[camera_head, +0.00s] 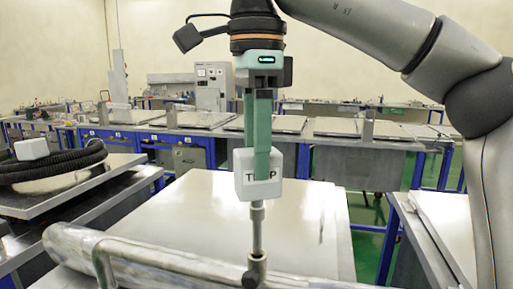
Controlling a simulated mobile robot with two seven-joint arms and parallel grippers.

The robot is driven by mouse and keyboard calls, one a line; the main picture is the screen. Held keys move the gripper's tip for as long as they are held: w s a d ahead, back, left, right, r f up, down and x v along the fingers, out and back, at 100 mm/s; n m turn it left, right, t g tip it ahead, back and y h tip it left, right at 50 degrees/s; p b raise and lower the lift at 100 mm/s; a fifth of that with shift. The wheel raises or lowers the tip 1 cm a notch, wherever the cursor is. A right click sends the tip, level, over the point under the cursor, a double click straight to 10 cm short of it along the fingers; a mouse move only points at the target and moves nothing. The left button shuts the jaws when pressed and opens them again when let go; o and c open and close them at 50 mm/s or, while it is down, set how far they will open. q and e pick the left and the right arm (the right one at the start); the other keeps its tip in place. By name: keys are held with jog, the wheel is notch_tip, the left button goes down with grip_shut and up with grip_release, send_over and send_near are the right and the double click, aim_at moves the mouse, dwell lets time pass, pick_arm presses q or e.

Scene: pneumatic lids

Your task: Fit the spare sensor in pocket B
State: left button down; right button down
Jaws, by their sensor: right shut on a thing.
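My right gripper (262,160) hangs pointing down in the middle of the view, its green fingers shut on a white box-shaped sensor (244,190). A finger covers the middle of the dark lettering; a "T" and a "P" show. A thin metal stem (257,228) runs down from the sensor to a small round metal fitting (254,272) by the rail. I cannot tell whether the stem is seated there or just in front of it. Another white box (32,148) sits among black hose at the left. No pocket marked B can be made out. My left gripper is out of view.
A metal rail and rounded edge (160,258) cross the front. A pale flat lid (190,205) lies behind them. Black corrugated hose (60,165) coils on a bench at the left. Blue-framed benches (215,130) line the back; green floor shows at the right.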

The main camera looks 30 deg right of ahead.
jog(key=shift+f+b, duration=1.35)
jog(key=shift+f, duration=0.55)
jog(key=shift+c, duration=1.3)
grip_release()
jog(key=shift+r, duration=0.1)
notch_tip(320, 180, up, 5)
jog(key=p, duration=0.6)
jog(key=shift+r+p, duration=0.5)
jog(key=shift+r, duration=0.45)
